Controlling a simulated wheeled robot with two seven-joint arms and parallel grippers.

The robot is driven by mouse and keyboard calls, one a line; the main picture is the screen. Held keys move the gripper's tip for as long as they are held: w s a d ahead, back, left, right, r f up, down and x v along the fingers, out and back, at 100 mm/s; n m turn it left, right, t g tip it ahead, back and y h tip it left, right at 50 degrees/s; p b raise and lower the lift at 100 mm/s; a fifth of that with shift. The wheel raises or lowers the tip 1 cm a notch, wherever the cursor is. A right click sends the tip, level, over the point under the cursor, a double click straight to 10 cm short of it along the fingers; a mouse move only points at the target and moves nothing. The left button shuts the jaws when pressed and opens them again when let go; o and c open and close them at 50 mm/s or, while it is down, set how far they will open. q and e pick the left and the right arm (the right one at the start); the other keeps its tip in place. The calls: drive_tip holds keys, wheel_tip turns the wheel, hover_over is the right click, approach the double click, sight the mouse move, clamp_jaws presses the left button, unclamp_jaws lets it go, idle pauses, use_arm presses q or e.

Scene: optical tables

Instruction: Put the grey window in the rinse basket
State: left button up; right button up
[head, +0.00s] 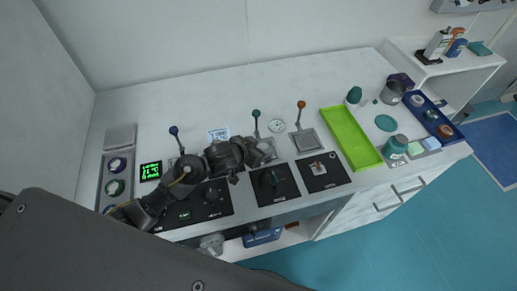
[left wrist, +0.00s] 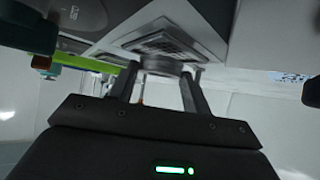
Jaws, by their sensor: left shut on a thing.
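My left gripper (head: 262,152) reaches in from the left over the row of stations on the bench. In the left wrist view its two fingers (left wrist: 155,88) are shut on a round grey piece (left wrist: 166,66), which looks like the grey window. In the head view the gripper mostly hides this piece. Behind the piece in the left wrist view is a square grey tray with a dark grated middle (left wrist: 165,42); I cannot tell whether the piece touches it. I cannot tell for sure whether this is the rinse basket. My right gripper is not in view.
Levers with teal (head: 256,114) and orange (head: 301,104) knobs stand at the back of the stations. The back of the bench is mostly clear.

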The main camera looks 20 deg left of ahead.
use_arm(q)
drive_tip(key=shift+f, duration=0.3)
drive_tip(key=shift+f, duration=0.1)
drive_tip(key=o, duration=1)
drive_tip(key=shift+c, duration=0.2)
drive_tip(key=shift+r, duration=0.25)
drive_tip(key=p+v, duration=0.2)
drive_tip(key=v, duration=1)
drive_tip(key=shift+f, duration=0.2)
